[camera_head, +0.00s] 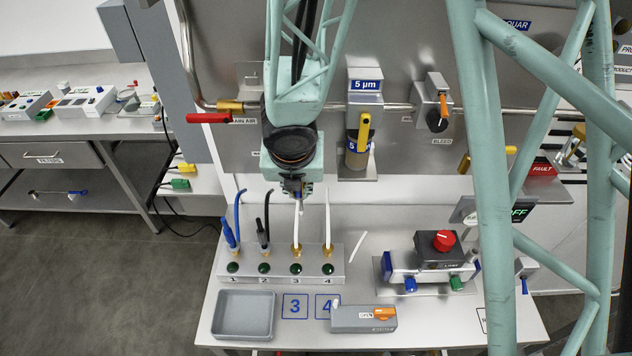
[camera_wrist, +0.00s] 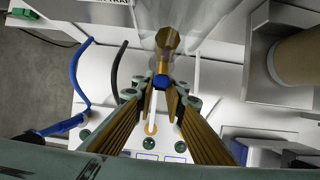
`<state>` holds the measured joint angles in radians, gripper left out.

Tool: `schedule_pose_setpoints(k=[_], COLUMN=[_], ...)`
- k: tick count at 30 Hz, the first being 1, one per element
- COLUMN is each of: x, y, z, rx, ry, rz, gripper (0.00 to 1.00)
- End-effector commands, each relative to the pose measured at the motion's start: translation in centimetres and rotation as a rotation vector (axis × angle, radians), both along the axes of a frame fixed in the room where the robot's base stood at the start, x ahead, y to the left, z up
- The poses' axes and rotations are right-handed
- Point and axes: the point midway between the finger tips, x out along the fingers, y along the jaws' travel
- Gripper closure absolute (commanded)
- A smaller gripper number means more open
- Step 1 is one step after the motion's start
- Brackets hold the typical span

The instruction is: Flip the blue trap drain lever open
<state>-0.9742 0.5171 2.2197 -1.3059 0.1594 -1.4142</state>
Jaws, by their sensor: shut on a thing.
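The blue trap drain lever (camera_wrist: 160,82) shows in the wrist view as a small blue piece below a brass fitting (camera_wrist: 167,45). My gripper (camera_wrist: 158,95) reaches in from below in that view, with its two gold-ribbed fingers on either side of the blue lever and closed on it. In the head view my gripper (camera_head: 297,190) hangs in front of the panel, above the numbered hose block. There my arm and gripper hide the fitting and most of the lever. Whether the lever is turned open or closed cannot be told.
The hose block (camera_head: 280,268) with upright blue, black and pale hoses stands just below my gripper. A filter unit marked 5 µm (camera_head: 364,85) and a bleed valve (camera_head: 433,105) are to the right. A grey tray (camera_head: 244,334) sits on the bench front.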

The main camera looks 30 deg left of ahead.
Motion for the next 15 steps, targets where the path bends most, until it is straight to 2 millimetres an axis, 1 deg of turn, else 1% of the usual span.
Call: schedule_pose_setpoints(k=[5,6,10,15], x=[0.0,-0.01,0.0,0.02], y=[0.0,0.0,0.0,0.01], z=[0.09,0.09,0.11,0.14], rx=[0.001,0.001,0.001,0.001], ry=[-0.001,-0.001,-0.001,-0.002], rz=[0.0,0.0,0.0,0.0], gripper=[1.0,0.87,0.75,0.74])
